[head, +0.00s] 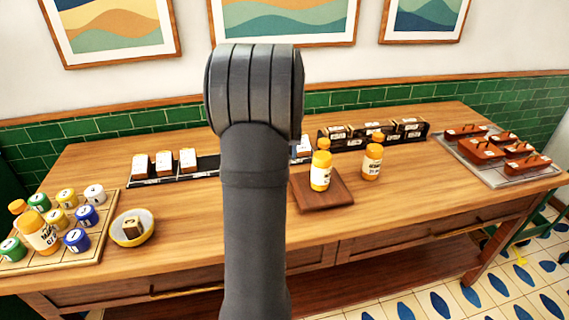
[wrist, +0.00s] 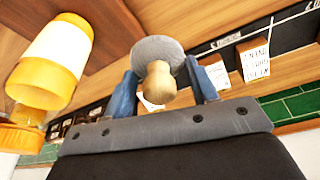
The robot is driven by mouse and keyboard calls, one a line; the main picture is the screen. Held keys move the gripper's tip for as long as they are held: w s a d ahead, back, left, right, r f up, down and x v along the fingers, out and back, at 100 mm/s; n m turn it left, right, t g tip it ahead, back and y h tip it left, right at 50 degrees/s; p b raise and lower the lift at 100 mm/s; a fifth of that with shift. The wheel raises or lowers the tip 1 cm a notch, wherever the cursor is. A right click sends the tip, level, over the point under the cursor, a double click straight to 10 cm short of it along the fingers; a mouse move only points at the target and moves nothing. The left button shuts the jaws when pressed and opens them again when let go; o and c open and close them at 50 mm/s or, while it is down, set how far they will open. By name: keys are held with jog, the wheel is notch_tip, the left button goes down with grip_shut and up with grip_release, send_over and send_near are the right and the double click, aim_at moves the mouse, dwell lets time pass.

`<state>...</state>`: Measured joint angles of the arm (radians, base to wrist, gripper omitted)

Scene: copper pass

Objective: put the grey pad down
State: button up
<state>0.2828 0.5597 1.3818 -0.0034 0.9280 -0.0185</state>
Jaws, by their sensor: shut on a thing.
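The grey pad (wrist: 157,48) is a round grey disc with a pale wooden knob (wrist: 157,88). It shows only in the wrist view. My gripper (wrist: 163,84) has its two blue fingers on either side of the pad and knob and is shut on it. The wooden table top lies beyond the pad in this view; I cannot tell the gap between them. In the head view my arm hides the gripper and the pad.
A brown board (head: 312,202) bears a yellow-capped bottle (head: 321,171); another bottle (head: 372,160) stands right of it. A black rack (head: 172,178) holds cards. Several jars stand on a tray (head: 95,240) at left, near a bowl (head: 146,237). The table's front right is clear.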

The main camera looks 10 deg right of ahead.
jog(key=w+a+f, duration=0.4)
jog(key=a, duration=0.1)
jog(key=w+a+f, duration=0.2)
jog(key=a, duration=0.1)
jog(key=shift+w+f, duration=0.2)
jog(key=shift+f, duration=1.95)
jog(key=shift+f, duration=0.1)
jog(key=o, duration=1)
jog(key=shift+c, duration=0.2)
jog(key=v, duration=1.1)
jog(key=shift+r, duration=0.2)
jog(key=shift+s+a+r, duration=0.1)
jog(key=shift+s+r, duration=0.05)
jog(key=shift+r, duration=0.25)
jog(key=c, duration=0.5)
